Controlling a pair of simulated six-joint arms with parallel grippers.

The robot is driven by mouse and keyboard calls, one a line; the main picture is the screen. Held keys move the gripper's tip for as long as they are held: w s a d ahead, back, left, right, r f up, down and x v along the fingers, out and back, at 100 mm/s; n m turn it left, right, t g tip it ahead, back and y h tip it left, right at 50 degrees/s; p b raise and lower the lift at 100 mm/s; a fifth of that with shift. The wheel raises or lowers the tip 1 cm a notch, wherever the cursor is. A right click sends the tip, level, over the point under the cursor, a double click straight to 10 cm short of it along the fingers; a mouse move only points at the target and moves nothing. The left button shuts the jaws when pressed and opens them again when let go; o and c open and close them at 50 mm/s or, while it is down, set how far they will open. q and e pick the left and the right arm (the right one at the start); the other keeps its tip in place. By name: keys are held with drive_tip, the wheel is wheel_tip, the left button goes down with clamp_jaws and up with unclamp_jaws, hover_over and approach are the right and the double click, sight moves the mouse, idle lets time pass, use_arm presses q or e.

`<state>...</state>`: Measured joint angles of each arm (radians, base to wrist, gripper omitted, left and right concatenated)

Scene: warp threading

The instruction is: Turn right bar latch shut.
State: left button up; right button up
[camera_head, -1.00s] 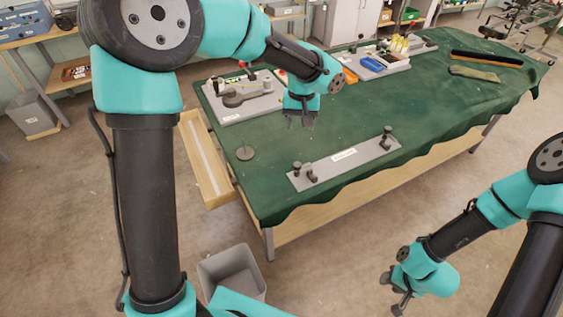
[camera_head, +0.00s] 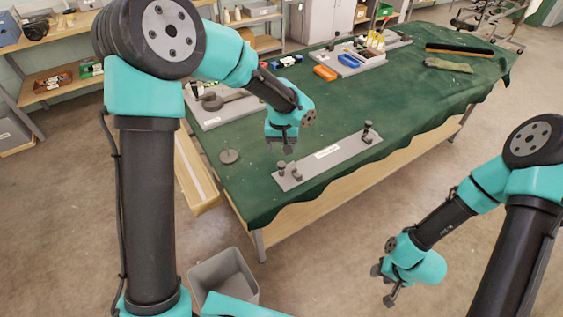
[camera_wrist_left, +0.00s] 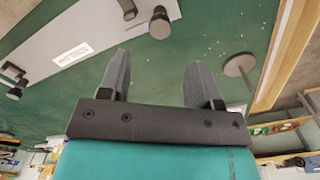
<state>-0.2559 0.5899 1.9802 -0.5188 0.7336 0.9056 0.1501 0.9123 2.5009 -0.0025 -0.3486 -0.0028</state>
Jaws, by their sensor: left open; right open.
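A long grey plate (camera_head: 328,157) with a white label lies near the front edge of the green table. Its right end carries a dark upright latch fitting (camera_head: 368,131). Its left end carries two dark knobbed fittings (camera_head: 296,173). In the left wrist view the plate (camera_wrist_left: 85,28) crosses the upper left, with the left-end fitting (camera_wrist_left: 160,22) beyond the fingers and the right-end fitting (camera_wrist_left: 14,76) at the left edge. My left gripper (camera_head: 284,144) is open and empty above the table, just behind the plate's left half; its spread fingers (camera_wrist_left: 158,78) touch nothing. My right gripper (camera_head: 385,286) is open and empty, off the table.
A flat round disc (camera_head: 229,156) stands left of the plate. A grey board with a dark device (camera_head: 215,103) sits behind it. Another board (camera_head: 350,66) holds blue and orange items. A grey bin (camera_head: 222,280) stands on the floor. The cloth right of the plate is clear.

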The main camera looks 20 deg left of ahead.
sight(282, 164)
use_arm(q)
wheel_tip(282, 164, down, 8)
drive_tip(key=shift+r, duration=0.1)
drive_tip(key=shift+c, duration=0.5)
drive_tip(key=c, duration=0.8)
drive_tip(key=shift+c, duration=0.2)
